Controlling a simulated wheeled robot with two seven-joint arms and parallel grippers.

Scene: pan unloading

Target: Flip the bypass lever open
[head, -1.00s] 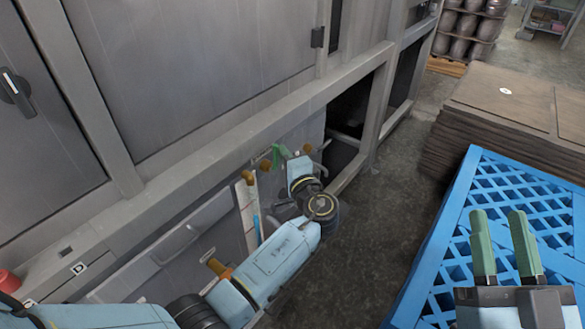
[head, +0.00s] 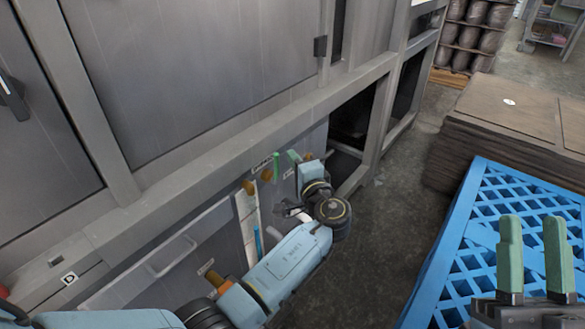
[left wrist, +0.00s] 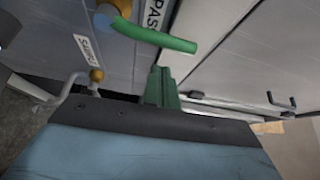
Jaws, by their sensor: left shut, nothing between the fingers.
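The bypass lever (head: 276,166) is a green handle on a brass valve low on the grey machine panel. In the left wrist view the lever (left wrist: 158,36) runs out from its brass body (left wrist: 118,6) beside a label ending in "PASS" (left wrist: 154,13). My left gripper (head: 293,157) is just right of the lever in the head view. In the left wrist view its green fingers (left wrist: 160,86) are together and empty, with a small gap showing between them and the lever. My right gripper (head: 533,250) is open and empty, over the blue pallet.
Another brass valve with a bent metal handle (left wrist: 68,88) is close to my left gripper. A white strip with a blue tube (head: 250,228) is on the panel. The machine frame (head: 365,120) overhangs this area. A blue pallet (head: 437,262) and stacked brown sheets (head: 455,150) stand right.

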